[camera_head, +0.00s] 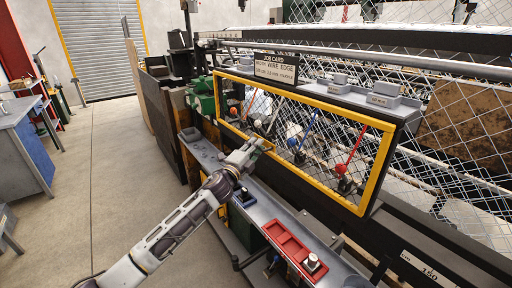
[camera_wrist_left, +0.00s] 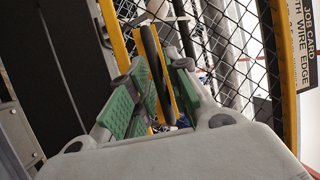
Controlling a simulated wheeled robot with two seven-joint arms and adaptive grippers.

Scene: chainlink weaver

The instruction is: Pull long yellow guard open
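The long yellow guard (camera_head: 318,181) is a yellow-framed mesh panel on the front of the machine, standing upright over several levers. In the left wrist view its yellow frame (camera_wrist_left: 115,36) runs past the fingers. My left gripper (camera_head: 264,147) is at the guard's lower frame edge, left of its middle. In the left wrist view, the green-padded fingers (camera_wrist_left: 164,66) stand apart, with a dark bar (camera_wrist_left: 153,62) and a yellow strip between them. The bar looks like the guard's handle; whether the fingers touch it is not clear. My right gripper is not in view.
Behind the mesh are red (camera_head: 351,153) and blue (camera_head: 308,126) levers. A job card sign (camera_head: 276,68) stands above the guard. A grey ledge with a red tray (camera_head: 287,247) lies below. Chain-link mesh fills the right. Open floor (camera_head: 95,165) lies left.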

